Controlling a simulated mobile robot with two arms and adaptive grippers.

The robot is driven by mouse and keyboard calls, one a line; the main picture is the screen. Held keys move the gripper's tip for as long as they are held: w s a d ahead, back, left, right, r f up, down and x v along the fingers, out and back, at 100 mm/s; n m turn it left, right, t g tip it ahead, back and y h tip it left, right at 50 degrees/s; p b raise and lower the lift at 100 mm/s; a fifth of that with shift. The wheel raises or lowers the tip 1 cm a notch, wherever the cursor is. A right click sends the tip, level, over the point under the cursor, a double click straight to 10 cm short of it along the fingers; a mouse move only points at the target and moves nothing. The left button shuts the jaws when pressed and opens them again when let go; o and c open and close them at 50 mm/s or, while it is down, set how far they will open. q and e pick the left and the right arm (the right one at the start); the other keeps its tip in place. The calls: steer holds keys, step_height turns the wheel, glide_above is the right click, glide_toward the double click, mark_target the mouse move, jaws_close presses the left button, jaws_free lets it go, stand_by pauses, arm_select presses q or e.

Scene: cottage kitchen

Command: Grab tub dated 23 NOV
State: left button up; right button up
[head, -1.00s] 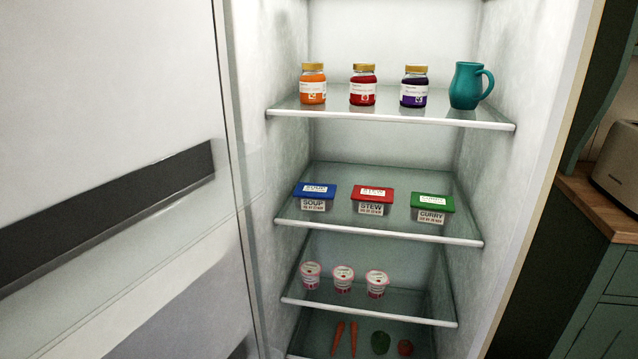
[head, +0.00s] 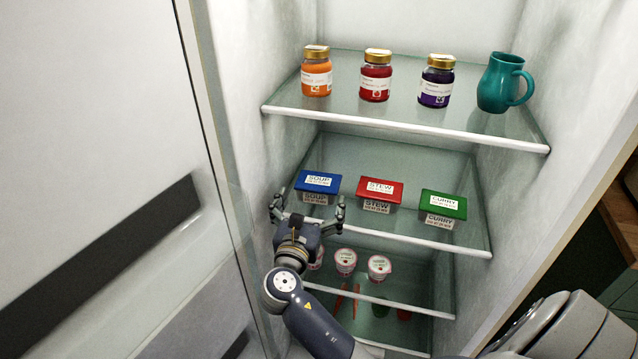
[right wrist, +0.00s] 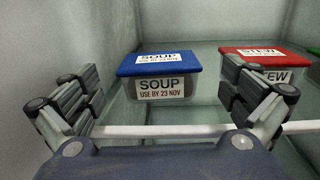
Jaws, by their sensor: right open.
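The soup tub (head: 316,187) has a blue lid and stands at the left of the middle fridge shelf. In the right wrist view its label under the lid (right wrist: 159,89) reads "SOUP USE BY 23 NOV". My right gripper (head: 307,207) is open just in front of it, with one finger toward each side, apart from the tub. The red-lidded stew tub (head: 379,194) stands to its right, and the green-lidded curry tub (head: 443,206) farther right. Their dates are too small to read. My left gripper is not in view.
The shelf's front edge (head: 420,243) runs below the tubs. An upper shelf (head: 400,124) holds several jars and a teal jug (head: 503,82). Pink-and-white pots (head: 379,267) stand on the shelf below. The fridge's left wall is close beside my right gripper.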

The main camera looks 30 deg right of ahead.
mark_target(322, 174)
steer(key=x, duration=0.5)
steer(key=f+x, duration=0.1)
steer(key=x, duration=0.2)
steer(key=shift+w+a, duration=0.15)
steer(key=shift+r, duration=0.1)
steer(key=shift+c, duration=0.2)
steer(key=c, duration=1)
